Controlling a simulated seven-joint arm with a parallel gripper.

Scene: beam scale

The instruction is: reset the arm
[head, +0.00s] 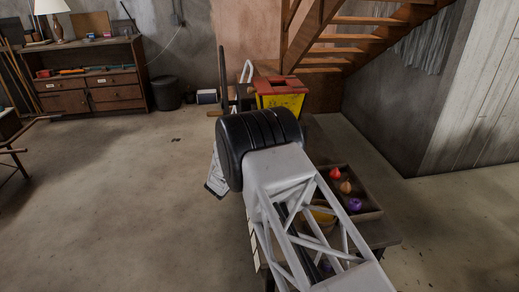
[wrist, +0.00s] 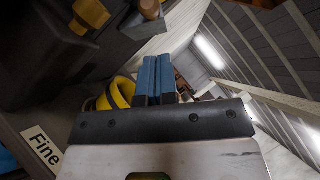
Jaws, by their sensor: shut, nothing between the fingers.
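My gripper (wrist: 155,62) shows in the wrist view, with its two blue fingers pressed together and nothing between them. It points upward past a dark wooden structure, and I cannot tell whether it touches anything. In the head view my pale lattice arm and its black joint cover the middle of the picture. The fingers are not clearly visible there. A wooden tray (head: 371,213) sits to the right of my arm and holds a red piece (head: 335,174), an orange-brown piece (head: 346,188) and a purple piece (head: 355,205). The beam scale is not clearly visible.
A yellow bin with a red lid (head: 280,92) stands behind the arm. A yellow ring-like thing (wrist: 122,92) is close beside the fingers, near a label reading "Fine" (wrist: 42,147). A wooden cabinet (head: 98,88) stands back left. The floor at left is largely clear.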

